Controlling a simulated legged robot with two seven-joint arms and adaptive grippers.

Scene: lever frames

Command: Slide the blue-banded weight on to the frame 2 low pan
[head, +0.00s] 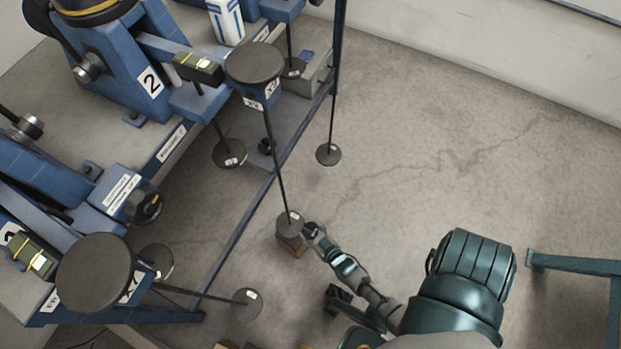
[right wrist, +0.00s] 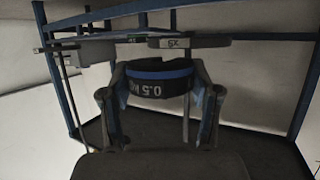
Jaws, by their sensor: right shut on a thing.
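The blue-banded weight (right wrist: 160,78) is a short dark cylinder with a blue stripe and white lettering. In the right wrist view it sits between the two fingers of my right gripper (right wrist: 158,108), which is shut on it. In the head view my right gripper (head: 314,233) is at the right edge of a low grey pan (head: 290,222). This pan hangs on a long rod below the big dark disc of frame 2 (head: 150,83). The weight is small and dark there, and I cannot tell whether it touches the pan. My left gripper is not in view.
A brown block (head: 293,245) shows just under the low pan. Other pans hang nearby, one to the right (head: 328,154) and one to the upper left (head: 228,153). A blue rail (head: 237,240) runs left of the pan.

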